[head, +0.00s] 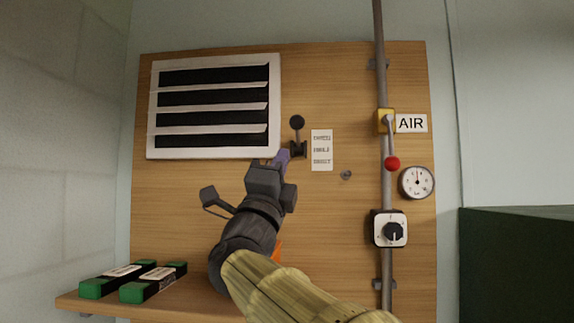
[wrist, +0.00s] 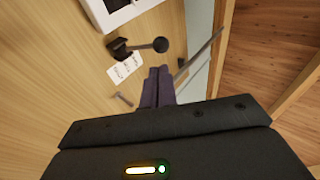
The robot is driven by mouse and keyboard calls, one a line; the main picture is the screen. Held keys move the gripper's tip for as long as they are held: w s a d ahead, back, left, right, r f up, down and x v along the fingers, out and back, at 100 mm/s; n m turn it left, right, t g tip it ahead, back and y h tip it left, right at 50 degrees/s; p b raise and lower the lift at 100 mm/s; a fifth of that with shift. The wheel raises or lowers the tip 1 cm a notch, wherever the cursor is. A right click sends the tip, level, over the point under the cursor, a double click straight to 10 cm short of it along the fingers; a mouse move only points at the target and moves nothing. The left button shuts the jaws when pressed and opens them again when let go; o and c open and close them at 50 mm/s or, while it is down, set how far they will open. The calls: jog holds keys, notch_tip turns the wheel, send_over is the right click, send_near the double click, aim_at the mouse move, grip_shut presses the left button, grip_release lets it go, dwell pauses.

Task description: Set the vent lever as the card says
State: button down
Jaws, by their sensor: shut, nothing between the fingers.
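The vent lever (head: 297,124) is a black arm with a round knob on a dark bracket, pointing up on the wooden board in the head view. Its knob (wrist: 160,45) also shows in the wrist view. A white card (head: 321,150) with three small printed lines, too blurred to read surely, is right of the lever; it also shows in the wrist view (wrist: 124,69). The white vent (head: 213,83) with dark gaps between its slats is left of the lever. My gripper (head: 284,157) is shut and empty, its purple fingertips just below and left of the lever bracket; contact cannot be told.
A grey pipe (head: 379,90) at right carries a red-knobbed valve handle (head: 391,150) beside an AIR label (head: 411,123). A gauge (head: 417,182) and a dial (head: 390,230) are below. A small metal peg (head: 346,175) sticks out under the card. Green-black boxes (head: 110,284) lie on a shelf.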

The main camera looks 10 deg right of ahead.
jog(key=b+v, duration=0.2)
jog(key=v, duration=0.3)
jog(key=shift+f+b, duration=0.25)
jog(key=shift+b, duration=0.15)
